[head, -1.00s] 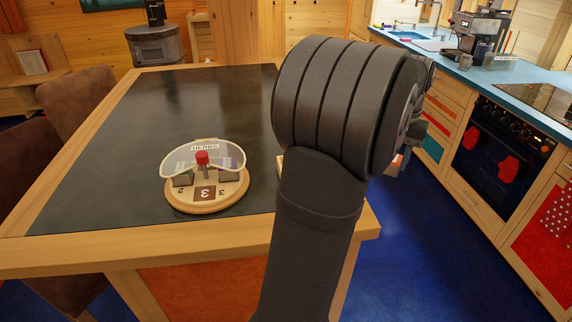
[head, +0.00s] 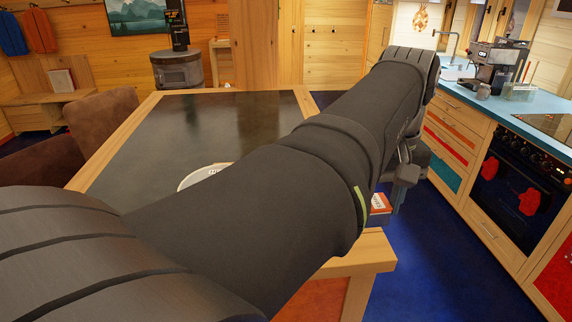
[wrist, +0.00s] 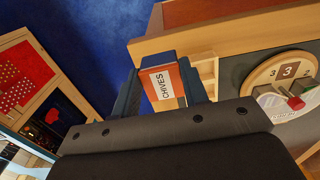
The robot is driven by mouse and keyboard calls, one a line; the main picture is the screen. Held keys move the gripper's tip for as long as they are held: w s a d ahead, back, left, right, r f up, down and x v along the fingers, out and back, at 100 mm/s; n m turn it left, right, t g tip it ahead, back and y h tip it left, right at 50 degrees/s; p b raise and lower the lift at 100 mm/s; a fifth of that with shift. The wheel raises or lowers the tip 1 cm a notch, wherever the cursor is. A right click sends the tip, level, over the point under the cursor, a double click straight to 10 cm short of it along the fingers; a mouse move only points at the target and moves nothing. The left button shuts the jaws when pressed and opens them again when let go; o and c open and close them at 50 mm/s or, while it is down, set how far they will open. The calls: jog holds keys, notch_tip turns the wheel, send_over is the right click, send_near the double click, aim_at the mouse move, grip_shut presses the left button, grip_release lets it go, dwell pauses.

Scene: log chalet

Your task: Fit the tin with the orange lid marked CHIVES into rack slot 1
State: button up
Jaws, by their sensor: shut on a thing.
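The tin with the orange lid (wrist: 176,76) and a white label reading CHIVES sits between the two dark fingers of my gripper (wrist: 160,92) in the wrist view. My gripper is shut on it, lid toward the camera. In the head view my gripper (head: 400,178) is at the right, beyond the table's right edge in the picture, with part of the tin (head: 379,205) showing. The round wooden rack (wrist: 262,76) lies at the right of the wrist view, apart from the tin, with numbers on its rim. In the head view my arm hides most of it; a pale curved edge (head: 190,180) shows.
The dark-topped table (head: 215,115) has a wooden border and free room at its far side. A light wooden compartment piece (wrist: 207,72) is beside the tin in the wrist view. Blue floor separates the table from the kitchen counter (head: 480,100) and oven. A brown chair stands left.

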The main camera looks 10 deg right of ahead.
jog(key=shift+w+a+f, duration=0.1)
jog(key=shift+a+f, duration=0.05)
jog(key=shift+a, duration=0.15)
jog(key=w+a+f, duration=0.4)
jog(key=w, duration=0.1)
jog(key=w+a+f, duration=0.2)
jog(key=w+a, duration=0.1)
jog(key=shift+w+f, duration=0.15)
jog(key=shift+f, duration=0.1)
jog(key=shift+w+f, duration=0.1)
jog(key=shift+f, duration=2)
jog(key=shift+f, duration=0.1)
jog(key=shift+s+a+f, duration=0.1)
jog(key=shift+s+f, duration=0.1)
jog(key=shift+f, duration=0.4)
jog(key=o, duration=0.9)
jog(key=shift+o, duration=0.4)
notch_tip(320, 180, up, 14)
jog(key=shift+w+f, duration=0.2)
jog(key=shift+f, duration=0.05)
